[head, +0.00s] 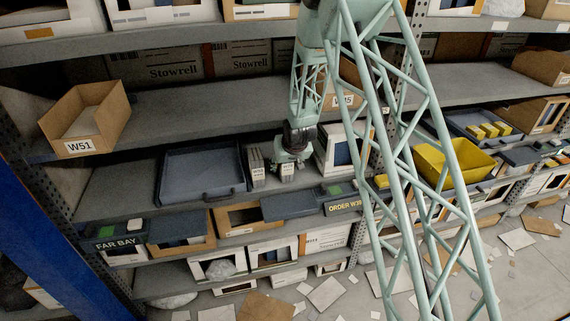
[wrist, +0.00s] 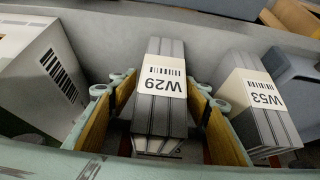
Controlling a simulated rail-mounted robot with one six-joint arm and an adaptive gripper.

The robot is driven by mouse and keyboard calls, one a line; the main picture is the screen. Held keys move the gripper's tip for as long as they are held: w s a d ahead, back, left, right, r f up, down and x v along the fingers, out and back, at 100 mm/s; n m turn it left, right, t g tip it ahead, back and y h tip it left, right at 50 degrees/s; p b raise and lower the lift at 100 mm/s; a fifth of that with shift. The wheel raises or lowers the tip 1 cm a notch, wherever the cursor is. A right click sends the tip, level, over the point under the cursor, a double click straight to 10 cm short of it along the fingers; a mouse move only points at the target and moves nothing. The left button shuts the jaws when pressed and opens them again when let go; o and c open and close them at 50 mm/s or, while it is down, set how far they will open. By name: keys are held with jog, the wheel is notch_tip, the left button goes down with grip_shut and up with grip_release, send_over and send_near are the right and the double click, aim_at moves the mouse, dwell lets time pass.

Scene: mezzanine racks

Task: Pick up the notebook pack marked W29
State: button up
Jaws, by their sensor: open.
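The notebook pack marked W29 (wrist: 160,95) is a grey stack with a white label band, standing on the shelf. In the wrist view it sits between the two yellow-padded fingers of my gripper (wrist: 160,120). The gripper is open, with a finger on each side of the pack; a gap shows on the right, and contact on the left is hard to judge. In the head view my gripper (head: 290,158) is over the pack (head: 287,171) on the middle shelf, hiding its upper part.
A similar pack marked W53 (wrist: 255,100) stands close on the right in the wrist view. A white box with a barcode (wrist: 45,70) is on the left. In the head view an empty grey tray (head: 203,176) lies left of the packs, and a white open-front box (head: 338,150) stands right.

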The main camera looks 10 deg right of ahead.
dwell(0.4)
jog(key=c, duration=1.1)
jog(key=shift+c, duration=0.3)
jog(key=shift+r, duration=0.1)
jog(key=shift+r, duration=0.55)
jog(key=shift+s+r, duration=0.1)
jog(key=shift+s, duration=0.1)
jog(key=s, duration=1.7)
jog(key=shift+s+d+b, duration=0.3)
